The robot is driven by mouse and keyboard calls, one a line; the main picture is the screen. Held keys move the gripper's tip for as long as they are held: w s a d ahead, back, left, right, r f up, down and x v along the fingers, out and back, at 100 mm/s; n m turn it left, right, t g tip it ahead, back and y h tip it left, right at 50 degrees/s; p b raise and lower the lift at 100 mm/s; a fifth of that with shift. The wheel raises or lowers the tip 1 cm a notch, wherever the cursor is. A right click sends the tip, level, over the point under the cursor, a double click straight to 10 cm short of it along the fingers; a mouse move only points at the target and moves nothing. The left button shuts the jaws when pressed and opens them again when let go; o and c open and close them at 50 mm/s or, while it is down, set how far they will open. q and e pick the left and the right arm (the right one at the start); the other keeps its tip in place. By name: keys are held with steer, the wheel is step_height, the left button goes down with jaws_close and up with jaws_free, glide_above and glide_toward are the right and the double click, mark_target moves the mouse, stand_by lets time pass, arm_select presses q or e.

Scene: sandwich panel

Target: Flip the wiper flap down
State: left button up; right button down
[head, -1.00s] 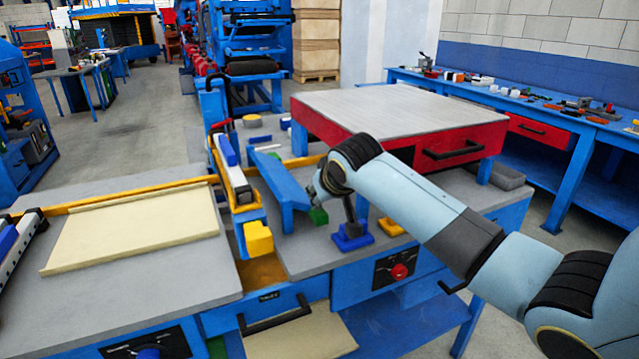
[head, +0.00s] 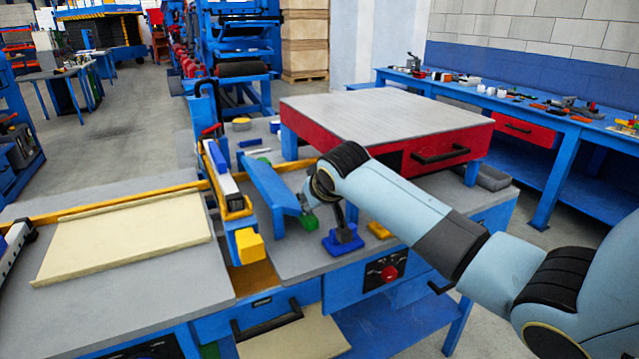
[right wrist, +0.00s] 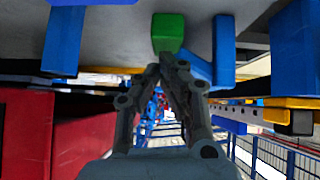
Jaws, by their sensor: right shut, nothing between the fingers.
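The wiper flap appears to be the long blue slanted plate (head: 268,186) on the grey bench, right of the yellow-ended rail. A green block (head: 309,222) sits by its near end. My right gripper (head: 306,203) is beside that near end, close to the green block and partly hidden by my wrist. In the right wrist view, the shut, empty fingertips (right wrist: 154,72) point at the green block (right wrist: 168,32), just short of it or touching; I cannot tell which. A blue plate (right wrist: 223,50) hangs beside the block there. My left gripper is not in view.
A blue-based post (head: 343,240) and a yellow block (head: 380,230) stand right of the flap. A red-framed raised table (head: 390,120) stands behind. The rail with a yellow end block (head: 249,245) lies left, beside a cream panel (head: 125,235) on the bench.

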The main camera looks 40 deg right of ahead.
step_height(320, 180, up, 4)
steer(key=p, duration=0.3)
steer(key=shift+w, duration=0.1)
steer(key=v, duration=0.9)
steer(key=shift+s+d, duration=0.15)
steer(key=shift+s, duration=0.3)
